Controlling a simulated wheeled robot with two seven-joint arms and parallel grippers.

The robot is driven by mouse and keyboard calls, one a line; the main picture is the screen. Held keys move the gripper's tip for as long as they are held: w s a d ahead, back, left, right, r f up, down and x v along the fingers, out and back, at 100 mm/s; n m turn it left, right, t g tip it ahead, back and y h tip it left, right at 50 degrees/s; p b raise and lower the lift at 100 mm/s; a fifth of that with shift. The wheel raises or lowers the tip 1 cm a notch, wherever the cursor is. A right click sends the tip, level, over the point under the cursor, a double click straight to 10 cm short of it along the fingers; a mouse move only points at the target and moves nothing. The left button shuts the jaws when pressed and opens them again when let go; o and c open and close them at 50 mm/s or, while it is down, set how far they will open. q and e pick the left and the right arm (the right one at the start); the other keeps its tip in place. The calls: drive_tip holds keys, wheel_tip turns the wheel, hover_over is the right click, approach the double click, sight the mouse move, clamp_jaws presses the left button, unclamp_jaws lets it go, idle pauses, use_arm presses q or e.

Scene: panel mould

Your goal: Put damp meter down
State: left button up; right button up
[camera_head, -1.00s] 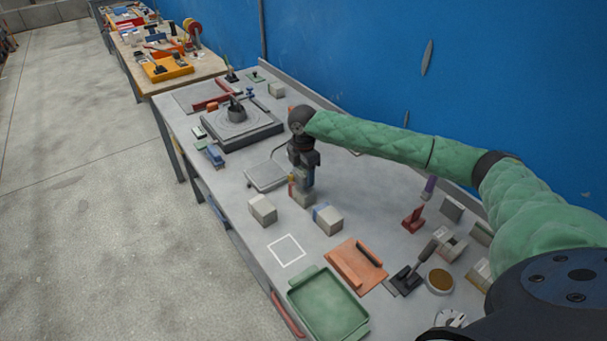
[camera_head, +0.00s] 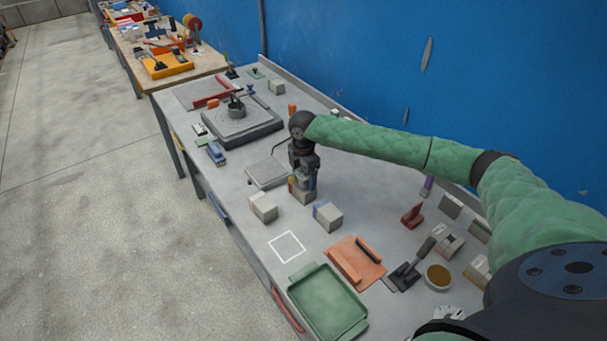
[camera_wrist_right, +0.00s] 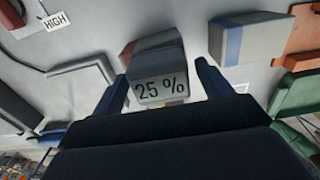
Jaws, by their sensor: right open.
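My right gripper (camera_head: 303,188) points down over a grey block with a red side stripe (camera_head: 297,194), in the row of striped blocks. In the right wrist view its two dark blue fingers (camera_wrist_right: 168,85) stand apart, one on each side of a grey face marked "25 %" (camera_wrist_right: 161,88). The striped block (camera_wrist_right: 152,48) is just beyond that face. A small yellow piece shows below it, mostly hidden by the gripper. I cannot tell which of these parts belongs to the damp meter, nor whether the fingers touch it. My left gripper is out of view.
Two more blocks stand close by, a plain one (camera_head: 263,207) and a blue-striped one (camera_head: 328,217). A white square outline (camera_head: 287,247) is empty. A green tray (camera_head: 359,327) and an orange board (camera_head: 345,262) lie nearer. A grey plate (camera_head: 266,173) lies left of the gripper.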

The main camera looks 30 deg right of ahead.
sight(303, 173)
drive_tip(key=shift+r, duration=0.1)
drive_tip(key=shift+r, duration=0.15)
wheel_tip(303, 173, up, 7)
drive_tip(key=b, duration=0.4)
wheel_tip(303, 173, up, 3)
drive_tip(key=shift+r+b, duration=0.1)
drive_tip(key=shift+b, duration=0.4)
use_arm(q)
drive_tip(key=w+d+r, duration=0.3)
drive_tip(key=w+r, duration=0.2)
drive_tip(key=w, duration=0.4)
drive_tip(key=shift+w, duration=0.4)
use_arm(e)
drive_tip(key=shift+r, duration=0.75)
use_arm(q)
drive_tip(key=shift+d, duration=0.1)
